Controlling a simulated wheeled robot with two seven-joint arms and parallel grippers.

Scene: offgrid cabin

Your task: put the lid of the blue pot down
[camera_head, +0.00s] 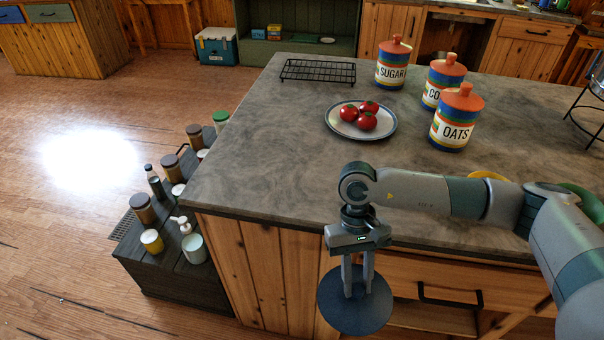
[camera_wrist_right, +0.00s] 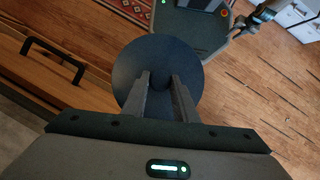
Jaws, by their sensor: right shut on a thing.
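The lid (camera_head: 356,311), a dark blue disc, hangs from my right gripper (camera_head: 358,290) in front of the counter's near edge, below the countertop. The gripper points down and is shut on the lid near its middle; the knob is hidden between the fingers. In the right wrist view the lid (camera_wrist_right: 135,72) shows beyond the two fingers (camera_wrist_right: 160,95), over the floor beside a drawer front. The blue pot is not seen in either view.
The grey countertop (camera_head: 260,150) has clear room at its left and front. A plate (camera_head: 334,124) with red tomatoes, a black wire rack (camera_head: 318,71) and several striped canisters (camera_head: 457,118) stand farther back. A black drawer handle (camera_head: 449,301) is right of the lid.

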